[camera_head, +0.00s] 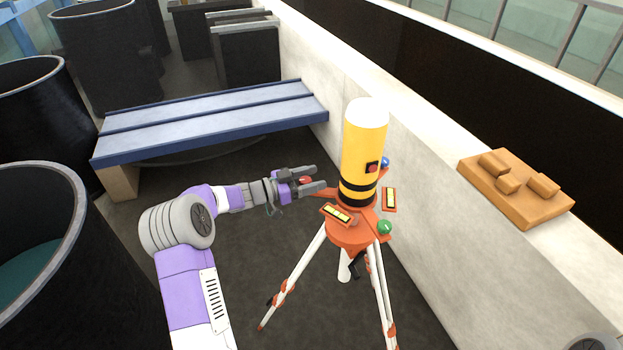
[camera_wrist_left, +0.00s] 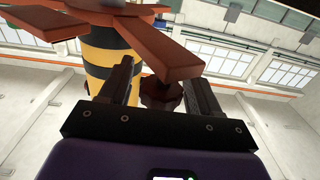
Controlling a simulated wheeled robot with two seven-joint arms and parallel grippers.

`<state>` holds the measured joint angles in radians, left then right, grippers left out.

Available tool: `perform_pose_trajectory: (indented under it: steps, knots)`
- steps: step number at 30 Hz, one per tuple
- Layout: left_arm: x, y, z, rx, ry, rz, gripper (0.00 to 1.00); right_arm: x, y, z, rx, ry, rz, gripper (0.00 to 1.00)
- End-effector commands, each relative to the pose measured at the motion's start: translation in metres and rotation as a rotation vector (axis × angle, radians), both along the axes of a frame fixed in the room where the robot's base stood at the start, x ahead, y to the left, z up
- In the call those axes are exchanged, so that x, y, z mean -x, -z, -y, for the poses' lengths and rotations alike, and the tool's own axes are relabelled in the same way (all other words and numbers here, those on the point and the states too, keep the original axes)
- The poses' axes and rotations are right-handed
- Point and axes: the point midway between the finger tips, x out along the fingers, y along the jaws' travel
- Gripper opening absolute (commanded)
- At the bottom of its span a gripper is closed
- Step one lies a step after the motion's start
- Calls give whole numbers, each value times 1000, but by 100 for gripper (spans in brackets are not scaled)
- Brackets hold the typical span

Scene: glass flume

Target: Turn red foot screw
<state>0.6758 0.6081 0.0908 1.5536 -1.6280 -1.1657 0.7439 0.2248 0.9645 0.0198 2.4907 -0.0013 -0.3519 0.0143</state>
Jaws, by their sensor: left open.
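The red foot screw (camera_head: 305,180) shows as a small red knob on the left side of the yellow-and-black instrument (camera_head: 365,145). The instrument stands upright on an orange tripod head (camera_head: 350,235). My left gripper (camera_head: 319,179) is open, with one finger on each side of the red screw. In the left wrist view the screw is a dark red lobed knob (camera_wrist_left: 160,96) between the open fingers of the gripper (camera_wrist_left: 160,80), under an orange arm of the base (camera_wrist_left: 170,55). I cannot tell whether the fingers touch it. My right gripper is out of view.
A green foot screw (camera_head: 384,227) and a blue one (camera_head: 386,162) sit on the instrument's other sides. White tripod legs (camera_head: 295,270) spread below. A concrete wall (camera_head: 480,260) stands close on the right, bearing a wooden block tray (camera_head: 520,205). A blue bench (camera_head: 210,122) lies behind.

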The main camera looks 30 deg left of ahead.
Motion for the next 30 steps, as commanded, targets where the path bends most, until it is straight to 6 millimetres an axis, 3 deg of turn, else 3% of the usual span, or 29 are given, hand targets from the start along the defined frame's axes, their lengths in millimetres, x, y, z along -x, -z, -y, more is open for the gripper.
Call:
perform_pose_trajectory:
  steps: [5,16,30]
  knots:
    - [9,2,-9,-2,-3,-2,63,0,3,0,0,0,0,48]
    - [53,1,-44,-1,-3,1,63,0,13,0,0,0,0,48]
    - [58,0,-48,0,0,0,63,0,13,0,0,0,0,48]
